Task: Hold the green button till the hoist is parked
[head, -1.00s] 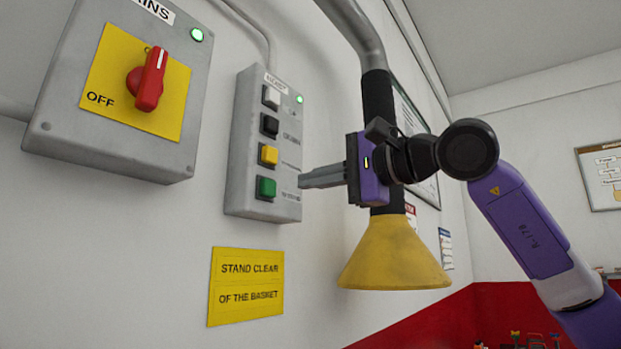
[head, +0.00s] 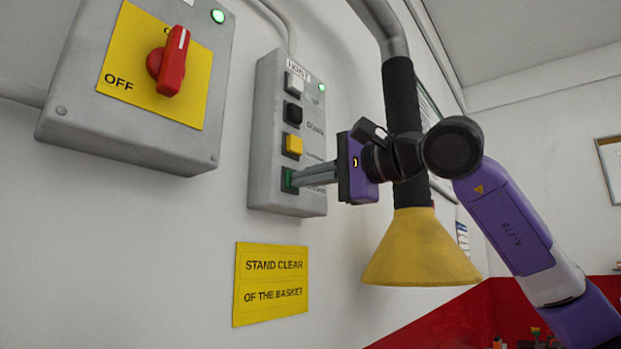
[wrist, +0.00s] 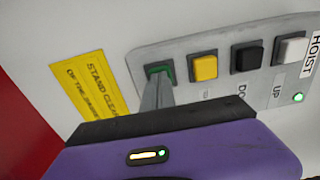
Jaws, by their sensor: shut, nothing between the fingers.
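The grey hoist box (head: 264,190) is on the wall with white, black, yellow and green buttons in a column. The green button (head: 287,181) is lowest and partly hidden by my fingers. My gripper (head: 295,179) is shut and empty, its fingertips at the green button and seemingly against it. In the wrist view the fingertips (wrist: 158,82) overlap the green button (wrist: 160,70); how far it is pressed I cannot tell. A green lamp (head: 322,87) is lit at the box's top right. The hoist itself is not identifiable in view.
A grey switch box (head: 75,112) with a red rotary knob (head: 170,62) is at left, its green lamp lit. A yellow sign (head: 270,283) reads "STAND CLEAR OF THE BASKET". A pipe with a yellow cone (head: 420,250) hangs close behind my gripper.

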